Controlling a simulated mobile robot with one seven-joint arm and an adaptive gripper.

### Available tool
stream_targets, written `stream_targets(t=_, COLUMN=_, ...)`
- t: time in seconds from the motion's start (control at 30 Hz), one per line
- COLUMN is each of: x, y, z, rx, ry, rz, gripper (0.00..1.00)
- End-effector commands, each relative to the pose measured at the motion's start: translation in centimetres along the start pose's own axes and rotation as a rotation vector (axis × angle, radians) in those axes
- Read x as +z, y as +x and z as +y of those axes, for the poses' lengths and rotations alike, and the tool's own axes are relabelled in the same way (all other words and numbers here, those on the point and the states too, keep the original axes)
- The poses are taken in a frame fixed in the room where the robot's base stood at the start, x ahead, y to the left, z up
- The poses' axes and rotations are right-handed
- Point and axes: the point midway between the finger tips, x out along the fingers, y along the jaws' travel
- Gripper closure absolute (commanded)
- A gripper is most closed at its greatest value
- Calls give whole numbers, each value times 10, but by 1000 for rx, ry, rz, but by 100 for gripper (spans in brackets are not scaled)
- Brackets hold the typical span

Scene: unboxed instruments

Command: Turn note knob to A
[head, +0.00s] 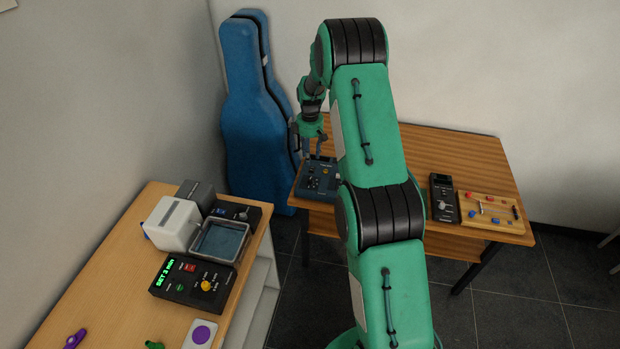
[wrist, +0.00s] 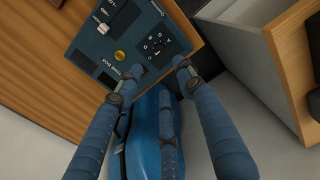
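A dark blue tone box (head: 312,194) lies at the left end of the far wooden table in the head view. In the wrist view the box (wrist: 84,48) carries a small dark knob (wrist: 156,46) ringed by white marks, a yellow button (wrist: 120,55) and a white-tipped switch (wrist: 103,28). The lettering around the knob is too small to read. My gripper (head: 312,154) hangs over the box.
A blue instrument case (head: 248,110) stands behind the table's left end. A black device (head: 444,197) and a wooden board (head: 491,225) lie to the right. A nearer table (head: 120,280) holds a black timer box (head: 165,290), a tray (head: 221,256) and a white block (head: 172,224).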

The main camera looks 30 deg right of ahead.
Motion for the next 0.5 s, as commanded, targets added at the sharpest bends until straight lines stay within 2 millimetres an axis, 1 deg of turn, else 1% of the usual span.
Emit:
stream_targets(t=0.27, x=0, y=4, z=0, rx=0, ry=0, rz=0, gripper=62)
stream_targets(t=0.37, x=0, y=10, z=0, rx=0, ry=1, rz=0, gripper=62)
stream_targets(t=0.5, x=0, y=24, z=-1, rx=-2, ry=1, rz=-1, gripper=62)
